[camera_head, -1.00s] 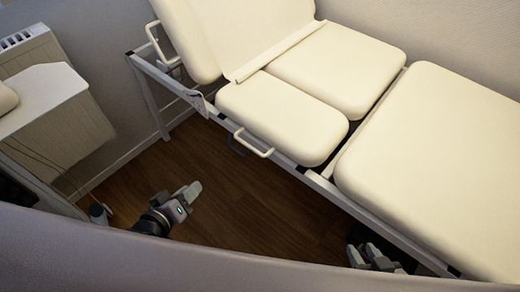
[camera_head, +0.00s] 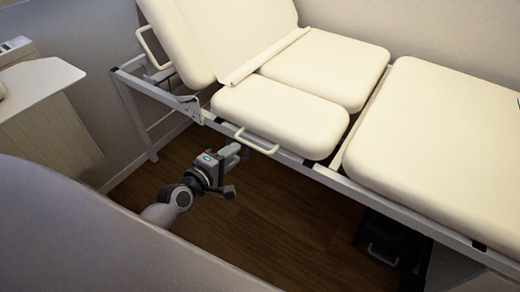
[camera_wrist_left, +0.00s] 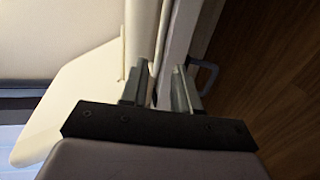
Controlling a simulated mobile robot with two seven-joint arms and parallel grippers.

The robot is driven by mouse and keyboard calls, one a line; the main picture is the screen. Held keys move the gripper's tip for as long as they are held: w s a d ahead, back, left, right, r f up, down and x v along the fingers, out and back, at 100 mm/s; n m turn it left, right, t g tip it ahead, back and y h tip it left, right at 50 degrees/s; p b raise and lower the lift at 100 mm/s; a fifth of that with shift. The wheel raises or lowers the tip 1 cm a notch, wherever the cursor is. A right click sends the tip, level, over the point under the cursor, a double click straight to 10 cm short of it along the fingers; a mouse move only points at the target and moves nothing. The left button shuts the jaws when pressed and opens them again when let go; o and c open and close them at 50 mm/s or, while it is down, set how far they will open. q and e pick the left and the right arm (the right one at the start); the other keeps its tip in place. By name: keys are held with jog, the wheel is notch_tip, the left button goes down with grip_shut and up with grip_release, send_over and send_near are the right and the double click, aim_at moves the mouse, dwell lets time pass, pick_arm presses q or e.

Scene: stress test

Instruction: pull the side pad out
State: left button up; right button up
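The side pad (camera_head: 280,115) is a cream cushion at the near edge of the treatment couch, with a pale loop handle (camera_head: 257,141) on its front side. In the head view my left gripper (camera_head: 236,153) is just left of and slightly below this handle, near the couch frame. In the left wrist view its two fingers (camera_wrist_left: 159,66) are apart with a pale strip beyond the gap. I cannot tell whether that strip is the handle or the frame, nor whether the fingers touch it. My right gripper is not in view.
The couch's pale metal frame rail (camera_head: 310,168) runs along the near side. A larger cream cushion (camera_head: 450,140) lies to the right. A dark box (camera_head: 392,243) stands under the couch. A white cabinet (camera_head: 50,120) is at the left. The brown floor (camera_head: 270,215) is open.

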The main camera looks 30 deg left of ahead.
aim_at(247, 142)
pick_arm(q)
jog(key=shift+b+x, duration=0.8)
jog(key=shift+x, duration=2.95)
grip_shut()
